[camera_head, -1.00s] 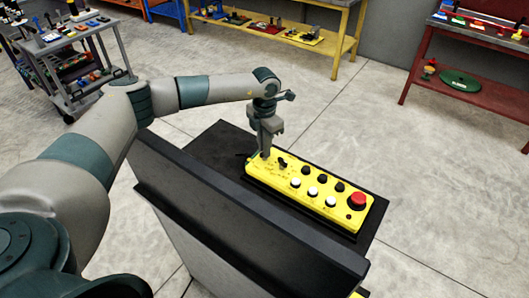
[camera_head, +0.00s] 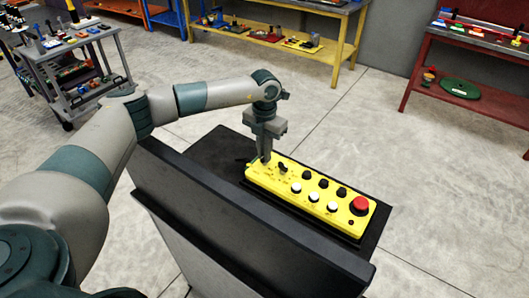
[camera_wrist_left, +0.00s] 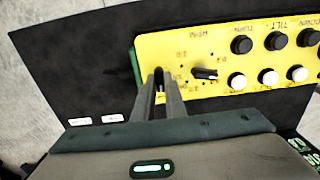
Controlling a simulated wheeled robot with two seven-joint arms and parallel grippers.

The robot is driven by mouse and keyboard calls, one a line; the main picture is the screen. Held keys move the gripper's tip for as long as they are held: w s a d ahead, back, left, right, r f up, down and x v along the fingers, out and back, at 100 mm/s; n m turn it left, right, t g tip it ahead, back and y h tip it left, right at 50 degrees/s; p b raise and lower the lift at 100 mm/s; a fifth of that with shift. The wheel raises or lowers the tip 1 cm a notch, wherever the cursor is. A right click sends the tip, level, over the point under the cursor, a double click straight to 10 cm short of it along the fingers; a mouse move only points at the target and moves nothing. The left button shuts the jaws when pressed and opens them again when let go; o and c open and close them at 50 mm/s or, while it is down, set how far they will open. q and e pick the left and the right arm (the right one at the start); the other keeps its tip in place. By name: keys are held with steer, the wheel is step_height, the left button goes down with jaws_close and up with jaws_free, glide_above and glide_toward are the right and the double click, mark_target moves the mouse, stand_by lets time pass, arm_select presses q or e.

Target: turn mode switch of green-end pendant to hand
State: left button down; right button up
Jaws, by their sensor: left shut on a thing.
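The yellow pendant (camera_head: 318,200) lies on a black top, with black and white buttons and a red mushroom button (camera_head: 360,204) at its right end. Its green end (camera_wrist_left: 135,72) shows at the left in the left wrist view. My left gripper (camera_wrist_left: 160,80) points down at this end, its fingers shut on a small black switch knob (camera_wrist_left: 158,75) that they mostly hide. A second black switch (camera_wrist_left: 205,73) with a pale mark stands just right of the fingers. The small lettering around the held knob is too blurred to read. My right gripper is not in view.
The black top (camera_head: 222,150) is bare to the left of the pendant. A dark upright panel (camera_head: 230,215) stands in front of it. A grey cart (camera_head: 85,75), a yellow bench (camera_head: 285,35) and a red bench (camera_head: 470,75) stand farther back, across open floor.

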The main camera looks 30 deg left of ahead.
arm_select(q)
steer(key=c, duration=1.8)
jaws_free()
steer(key=shift+r, duration=0.1)
steer(key=shift+r+b, duration=0.35)
steer(key=shift+r, duration=0.25)
step_height(320, 180, up, 16)
steer(key=b, duration=0.5)
steer(key=shift+r, duration=0.2)
